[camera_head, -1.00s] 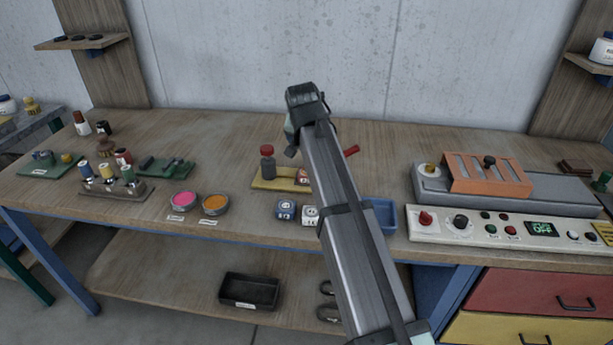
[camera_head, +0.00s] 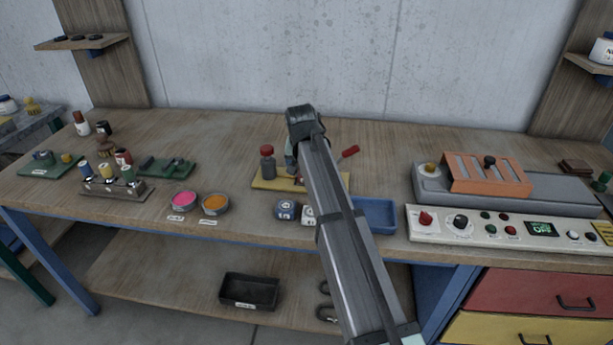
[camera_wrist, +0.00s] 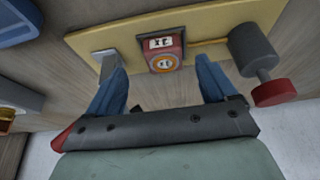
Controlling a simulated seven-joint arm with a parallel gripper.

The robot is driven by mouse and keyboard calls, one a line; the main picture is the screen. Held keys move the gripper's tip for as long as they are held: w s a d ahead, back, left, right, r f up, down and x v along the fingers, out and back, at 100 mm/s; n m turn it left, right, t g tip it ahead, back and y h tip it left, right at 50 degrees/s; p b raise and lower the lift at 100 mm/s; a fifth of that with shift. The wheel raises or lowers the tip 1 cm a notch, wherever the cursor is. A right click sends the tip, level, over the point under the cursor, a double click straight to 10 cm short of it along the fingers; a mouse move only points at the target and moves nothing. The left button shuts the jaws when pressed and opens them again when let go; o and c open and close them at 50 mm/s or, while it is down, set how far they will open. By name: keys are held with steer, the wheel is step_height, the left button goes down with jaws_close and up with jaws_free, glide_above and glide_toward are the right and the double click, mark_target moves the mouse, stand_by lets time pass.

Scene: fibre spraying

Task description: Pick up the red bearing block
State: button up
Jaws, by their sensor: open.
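The red bearing block (camera_wrist: 176,46) stands on a yellow board (camera_wrist: 215,18) in the wrist view, with a white label and an orange ring on it. My gripper (camera_wrist: 160,66) is open, its two blue fingers apart on the left and right of the block with gaps to it. I cannot tell how far the fingers reach down beside it. In the head view my arm hides most of the block, and the yellow board (camera_head: 268,184) shows on both sides of the arm.
A grey cylinder with a red cap (camera_wrist: 272,90) stands on the board to the right in the wrist view.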

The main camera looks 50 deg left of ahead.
steer(key=shift+a+x, duration=0.15)
steer(key=shift+x, duration=1.2)
steer(key=shift+a+x, duration=0.2)
steer(key=shift+x, duration=1.1)
steer(key=shift+r, duration=0.1)
steer(key=c, duration=1.5)
